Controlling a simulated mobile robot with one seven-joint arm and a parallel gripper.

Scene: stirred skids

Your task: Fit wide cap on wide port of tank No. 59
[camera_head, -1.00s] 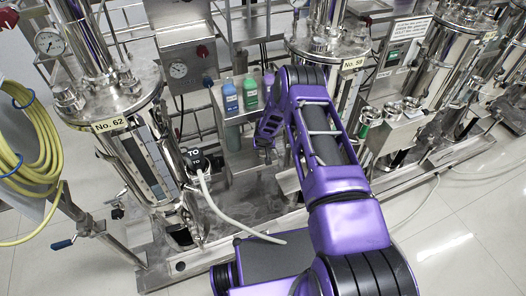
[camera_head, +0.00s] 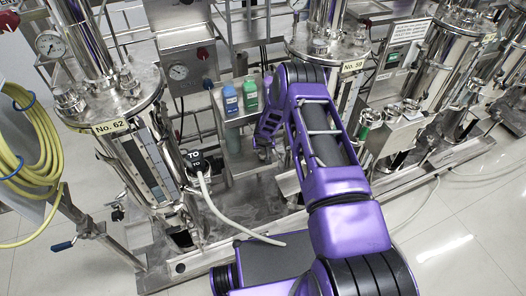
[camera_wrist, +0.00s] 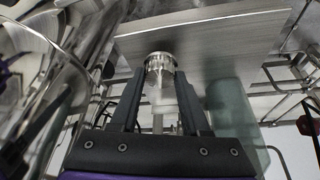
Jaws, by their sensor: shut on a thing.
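Tank No. 59 (camera_head: 345,92) is a steel vessel behind my arm, with its number label (camera_head: 353,65) under the lid rim. Several metal fittings stand on its lid (camera_head: 325,47); I cannot tell which is the wide port. My gripper (camera_wrist: 159,76) is shut on a short, shiny metal cylinder (camera_wrist: 160,66), probably the wide cap, held between the fingertips. In the head view my gripper (camera_head: 264,146) is below and left of tank No. 59, near the bottle shelf, and the held piece cannot be made out there.
A blue bottle (camera_head: 230,100) and a green bottle (camera_head: 250,95) stand on a small shelf just left of my arm. Tank No. 62 (camera_head: 140,150) stands at the left with a pale hose beside it. Metal cups (camera_head: 400,110) sit right of tank No. 59. Open floor lies at right.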

